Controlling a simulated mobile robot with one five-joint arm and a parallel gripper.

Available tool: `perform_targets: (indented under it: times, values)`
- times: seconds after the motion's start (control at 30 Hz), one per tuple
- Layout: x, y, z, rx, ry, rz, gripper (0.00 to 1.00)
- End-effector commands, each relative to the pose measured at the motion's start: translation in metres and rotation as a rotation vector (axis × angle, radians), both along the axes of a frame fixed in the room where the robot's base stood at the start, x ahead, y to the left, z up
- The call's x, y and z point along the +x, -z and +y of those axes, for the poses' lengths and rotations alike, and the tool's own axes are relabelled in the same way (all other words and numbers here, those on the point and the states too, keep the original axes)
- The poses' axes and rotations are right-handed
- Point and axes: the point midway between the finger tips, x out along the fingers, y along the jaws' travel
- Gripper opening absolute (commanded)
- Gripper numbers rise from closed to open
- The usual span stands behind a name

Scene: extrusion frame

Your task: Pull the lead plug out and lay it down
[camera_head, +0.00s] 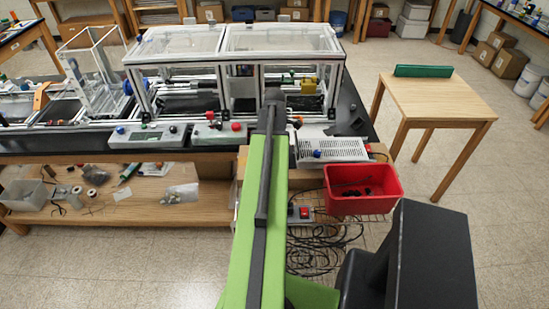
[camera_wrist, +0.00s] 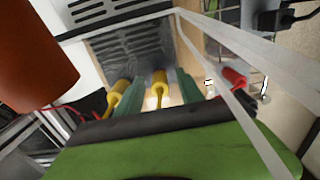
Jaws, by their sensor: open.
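In the wrist view my gripper (camera_wrist: 161,80) is open, its two green fingers spread. A yellow plug (camera_wrist: 159,83) shows between the fingers, with a gap on either side; whether a finger touches it I cannot tell. A second yellow plug (camera_wrist: 121,88) is just outside the left finger, and a red plug (camera_wrist: 235,77) lies off to the right. Which one the task means is not clear. Behind them is a dark slotted vent panel (camera_wrist: 130,45). In the head view my arm hides the gripper, and the plugs cannot be made out.
A large red-orange cylinder (camera_wrist: 35,50) fills the wrist view's upper left. In the head view, a white vented box (camera_head: 335,148) sits at the bench's right end, above a red bin (camera_head: 361,204). The wooden side table (camera_head: 435,100) is mostly bare, with a green object (camera_head: 424,71) at its back.

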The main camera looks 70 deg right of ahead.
Motion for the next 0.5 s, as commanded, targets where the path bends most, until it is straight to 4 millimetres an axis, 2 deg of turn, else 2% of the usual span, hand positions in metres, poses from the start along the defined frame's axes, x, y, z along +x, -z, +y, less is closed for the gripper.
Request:
perform_targets:
  times: [0.5]
  values:
    - [0.0006, 0.0001, -0.0003, 0.000, -0.001, 0.000, 0.45]
